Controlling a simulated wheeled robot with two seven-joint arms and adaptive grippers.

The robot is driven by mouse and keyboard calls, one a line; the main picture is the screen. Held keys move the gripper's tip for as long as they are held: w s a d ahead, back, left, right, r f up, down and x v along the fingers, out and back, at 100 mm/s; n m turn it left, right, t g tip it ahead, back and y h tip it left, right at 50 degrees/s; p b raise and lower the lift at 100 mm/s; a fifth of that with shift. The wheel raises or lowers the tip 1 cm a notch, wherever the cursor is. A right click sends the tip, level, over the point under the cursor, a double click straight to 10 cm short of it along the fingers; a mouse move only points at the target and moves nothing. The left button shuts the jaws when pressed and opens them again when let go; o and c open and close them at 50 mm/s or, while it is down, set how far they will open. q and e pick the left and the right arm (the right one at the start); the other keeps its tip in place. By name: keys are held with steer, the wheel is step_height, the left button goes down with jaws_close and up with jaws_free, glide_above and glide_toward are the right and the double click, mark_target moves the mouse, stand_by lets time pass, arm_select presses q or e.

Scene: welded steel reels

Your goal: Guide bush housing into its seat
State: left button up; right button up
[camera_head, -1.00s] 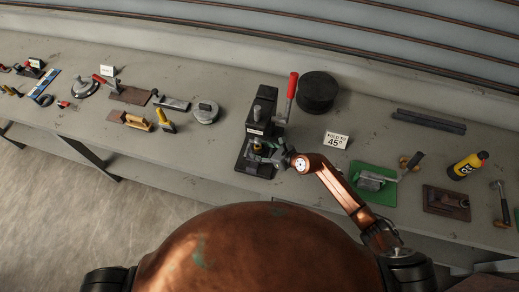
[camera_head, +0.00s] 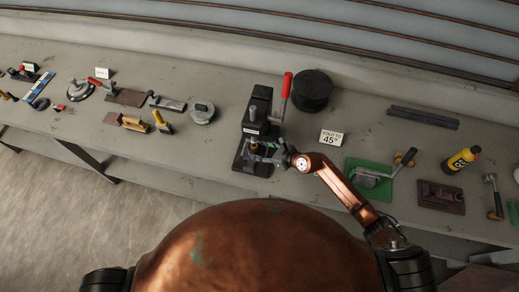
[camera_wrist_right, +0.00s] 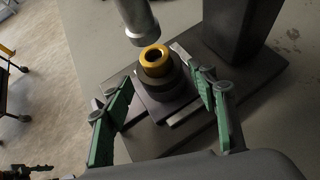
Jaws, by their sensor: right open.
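The bush housing appears to be the dark round block (camera_wrist_right: 165,86) on the press base, in the right wrist view. A brass-coloured bush (camera_wrist_right: 154,60) stands upright at its top, directly below the press ram (camera_wrist_right: 139,28). I cannot tell how deep the bush sits or whether the housing is fully seated. My right gripper (camera_wrist_right: 166,97) is open, its green fingers on either side of the housing, with visible gaps. The arbor press (camera_head: 256,118) with its red lever shows in the head view, where my right gripper (camera_head: 262,151) is at its base. My left gripper is out of view.
A black round reel (camera_head: 311,90) stands behind the press. Several hand tools and a lidded round tin (camera_head: 202,113) lie left on the grey bench (camera_head: 225,75).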

stand_by(0.3)
steer(key=o, duration=0.6)
steer(key=shift+c, duration=0.2)
steer(key=shift+s+d+f, duration=0.15)
steer(key=shift+f, duration=0.05)
steer(key=shift+r, duration=0.1)
steer(key=shift+o, duration=0.5)
steer(key=o, duration=0.3)
steer(key=shift+r, duration=0.1)
steer(key=shift+o, duration=0.6)
steer(key=shift+o, duration=1.1)
